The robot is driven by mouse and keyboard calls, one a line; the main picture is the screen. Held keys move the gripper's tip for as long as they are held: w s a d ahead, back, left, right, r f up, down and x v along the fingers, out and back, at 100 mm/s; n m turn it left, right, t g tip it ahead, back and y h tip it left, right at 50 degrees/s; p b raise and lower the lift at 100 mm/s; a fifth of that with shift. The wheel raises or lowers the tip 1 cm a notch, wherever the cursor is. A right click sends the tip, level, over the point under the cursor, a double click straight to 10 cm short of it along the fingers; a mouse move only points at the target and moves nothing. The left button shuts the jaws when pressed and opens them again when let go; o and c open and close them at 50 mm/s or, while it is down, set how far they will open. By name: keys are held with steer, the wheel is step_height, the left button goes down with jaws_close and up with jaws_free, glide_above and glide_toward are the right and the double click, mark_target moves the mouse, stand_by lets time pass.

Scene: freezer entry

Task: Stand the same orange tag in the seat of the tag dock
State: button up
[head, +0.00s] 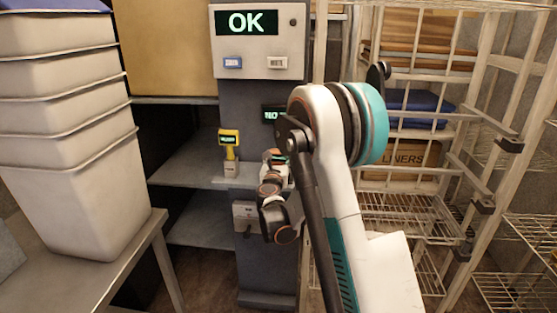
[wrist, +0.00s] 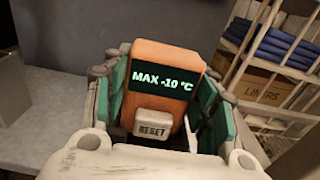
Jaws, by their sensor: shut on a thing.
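The orange tag (wrist: 168,58) fills the middle of the wrist view, upright with a slight tilt. Its dark display reads "MAX -10 °C", and a grey RESET button sits below. My gripper (wrist: 160,95) is shut on it, with teal-padded fingers on both sides. In the head view my gripper (head: 273,162) is beside the grey column, above its small shelf, and the tag is mostly hidden by it. I cannot tell for sure which part is the tag dock or see its seat; my gripper and arm cover part of the column.
A yellow handheld device (head: 229,141) stands on the shelf (head: 222,181) left of my gripper. Above is a panel (head: 258,62) with a screen reading "OK". White bins (head: 75,150) stand on a table at left. A wire rack (head: 415,210) with a LINERS box is at right.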

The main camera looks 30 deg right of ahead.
steer(key=shift+f, duration=0.3)
stand_by(0.4)
steer(key=o, duration=1)
